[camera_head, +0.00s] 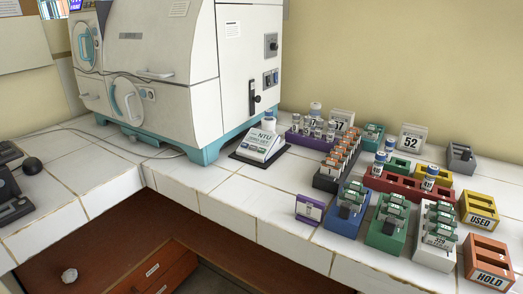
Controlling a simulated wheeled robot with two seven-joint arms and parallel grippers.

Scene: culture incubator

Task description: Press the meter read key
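The meter (259,149) is a small white sloped box marked NTU, on a dark base plate on the white tiled bench, in front of the incubator's right corner. Its sloped face carries a label and a row of small keys (257,148). The key lettering is too small to read, so I cannot tell which is the read key. A white-capped vial (268,122) stands at the top of the meter. Neither of my grippers shows in the head view, and nothing touches the meter.
The large white incubator (160,65) stands behind and left of the meter. To the right are a purple vial rack (306,141), an orange-topped rack (326,182), a red rack (407,187), and several green and blue racks. Bare bench (240,196) lies in front of the meter.

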